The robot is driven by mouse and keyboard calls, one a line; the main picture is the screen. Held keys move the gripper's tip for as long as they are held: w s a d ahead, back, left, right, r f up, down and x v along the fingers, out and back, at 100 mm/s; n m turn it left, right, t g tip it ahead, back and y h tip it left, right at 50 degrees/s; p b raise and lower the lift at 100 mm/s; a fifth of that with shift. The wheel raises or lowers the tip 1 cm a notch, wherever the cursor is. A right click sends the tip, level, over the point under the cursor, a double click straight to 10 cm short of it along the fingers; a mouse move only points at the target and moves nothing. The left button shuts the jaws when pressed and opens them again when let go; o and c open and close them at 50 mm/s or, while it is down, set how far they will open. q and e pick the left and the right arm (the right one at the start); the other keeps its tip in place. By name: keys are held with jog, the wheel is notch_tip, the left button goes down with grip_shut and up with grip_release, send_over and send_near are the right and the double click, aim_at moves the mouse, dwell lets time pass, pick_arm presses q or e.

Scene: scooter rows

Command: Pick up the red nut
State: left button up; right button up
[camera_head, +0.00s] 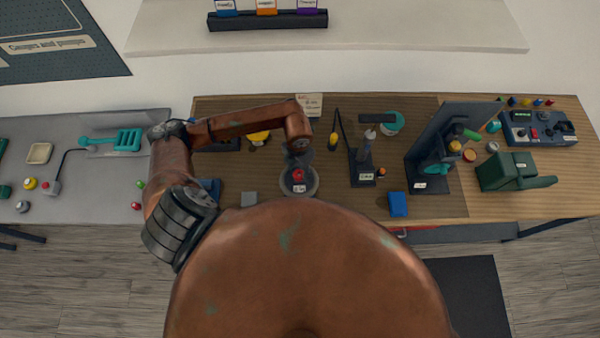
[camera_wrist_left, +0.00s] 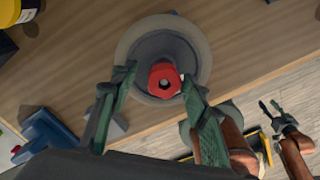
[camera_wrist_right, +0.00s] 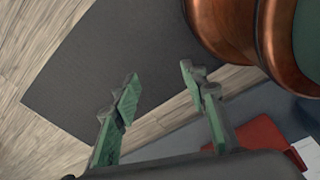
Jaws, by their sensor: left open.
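The red nut (camera_wrist_left: 164,79) sits on a round dark dish with a pale rim (camera_wrist_left: 203,50). It also shows in the head view (camera_head: 298,175), near the front edge of the bench. My left gripper (camera_wrist_left: 155,82) is open, with its two green fingers on either side of the nut in the left wrist view. I cannot tell whether the fingers touch it. In the head view my left gripper (camera_head: 299,158) hangs over the dish. My right gripper (camera_wrist_right: 155,80) is open and empty above the floor, with a dark mat (camera_wrist_right: 110,70) below it.
A blue block (camera_head: 398,204) and a grey block (camera_head: 249,199) lie near the bench's front edge. A black stand (camera_head: 362,168) and a dark upright panel (camera_head: 440,140) stand to the right. A yellow item (camera_head: 258,137) lies behind my left forearm.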

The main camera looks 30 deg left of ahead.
pick_arm(q)
jog(key=shift+s+r, duration=0.1)
jog(key=shift+s, duration=0.25)
jog(key=shift+c, duration=0.2)
jog(key=shift+w, duration=0.25)
jog(key=c, duration=0.5)
jog(key=shift+s, duration=0.15)
jog(key=c, duration=0.3)
jog(key=shift+r, duration=0.1)
jog(key=shift+c, duration=0.2)
jog(key=shift+w+a+r+b, duration=0.1)
jog(key=shift+w+r+b, duration=0.1)
jog(key=shift+r+b, duration=0.4)
jog(key=s+d+r+b, duration=0.5)
jog(key=s+d+r, duration=0.4)
jog(key=d+r, duration=0.2)
jog(key=shift+s+r, duration=0.15)
jog(key=shift+r, duration=0.2)
pick_arm(e)
notch_tip(320, 180, down, 6)
jog(key=shift+s+a+f, duration=0.15)
jog(key=shift+s+a, duration=0.15)
jog(key=shift+s, duration=0.1)
